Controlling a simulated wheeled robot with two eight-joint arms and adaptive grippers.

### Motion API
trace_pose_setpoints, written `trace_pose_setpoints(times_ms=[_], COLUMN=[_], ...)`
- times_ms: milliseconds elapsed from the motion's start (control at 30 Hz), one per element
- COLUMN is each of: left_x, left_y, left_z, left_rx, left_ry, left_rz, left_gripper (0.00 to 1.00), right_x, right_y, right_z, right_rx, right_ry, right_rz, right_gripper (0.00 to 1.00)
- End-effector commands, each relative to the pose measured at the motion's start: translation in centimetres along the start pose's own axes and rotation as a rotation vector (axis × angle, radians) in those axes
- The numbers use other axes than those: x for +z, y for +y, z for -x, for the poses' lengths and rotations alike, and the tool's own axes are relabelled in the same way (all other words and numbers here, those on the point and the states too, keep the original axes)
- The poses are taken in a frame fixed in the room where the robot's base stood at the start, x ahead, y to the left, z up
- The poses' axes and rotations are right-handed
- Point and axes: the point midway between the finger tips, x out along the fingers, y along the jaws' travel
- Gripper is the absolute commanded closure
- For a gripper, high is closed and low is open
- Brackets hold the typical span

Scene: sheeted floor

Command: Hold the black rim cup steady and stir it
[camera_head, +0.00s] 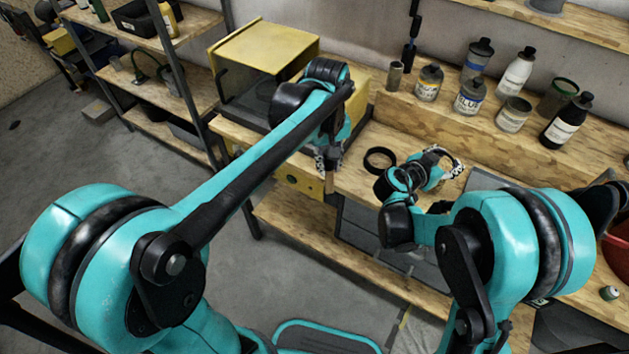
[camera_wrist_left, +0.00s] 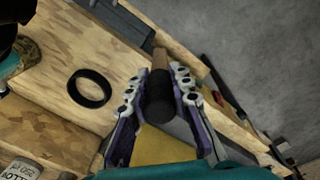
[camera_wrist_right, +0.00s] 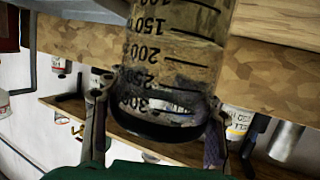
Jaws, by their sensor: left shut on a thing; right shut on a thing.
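My left gripper (camera_head: 328,160) is shut on a stick with a dark handle (camera_wrist_left: 160,97) and a brown, wood-like far end. It is above the bench's front edge, apart from the cup. My right gripper (camera_head: 447,162) is shut around a clear graduated cup (camera_wrist_right: 165,60) with a dark band at the end nearest the wrist camera. The cup's markings and the shelf items appear upside down in the right wrist view. In the head view the cup is hard to make out among the fingers and my right arm.
A black ring (camera_head: 380,160) lies on the wooden bench (camera_head: 362,185) between the grippers; it also shows in the left wrist view (camera_wrist_left: 89,88). Several bottles and cans, including a dark bottle (camera_head: 566,122), stand on the raised back shelf. A yellow box (camera_head: 262,50) is behind my left arm.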

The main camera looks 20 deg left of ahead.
Motion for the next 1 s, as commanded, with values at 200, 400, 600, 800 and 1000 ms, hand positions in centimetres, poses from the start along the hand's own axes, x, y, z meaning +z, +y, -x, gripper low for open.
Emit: trace_pose_setpoints(times_ms=[200,400,600,800,1000], left_x=[-1.8,-1.8,1.2,4.4,5.5], left_y=[6.5,14.8,23.0,27.1,28.1], left_z=[3.5,7.7,11.6,13.6,13.9], left_rx=[0.02,0.045,0.075,0.094,0.1], left_ry=[-0.003,-0.011,-0.023,-0.033,-0.037], left_rz=[-0.112,-0.268,-0.438,-0.547,-0.58], left_gripper=[1.0,1.0,1.0,1.0,1.0], right_x=[0.0,-0.1,-0.1,-0.1,-0.1], right_y=[0.0,0.0,0.0,0.0,0.0], right_z=[0.0,0.0,0.0,0.0,0.0], right_rx=[0.0,0.0,0.0,0.0,0.0], right_ry=[0.001,0.001,0.001,0.001,0.001], right_rz=[0.001,0.001,0.001,0.001,0.001], right_gripper=[0.87,0.87,0.88,0.88,0.88])
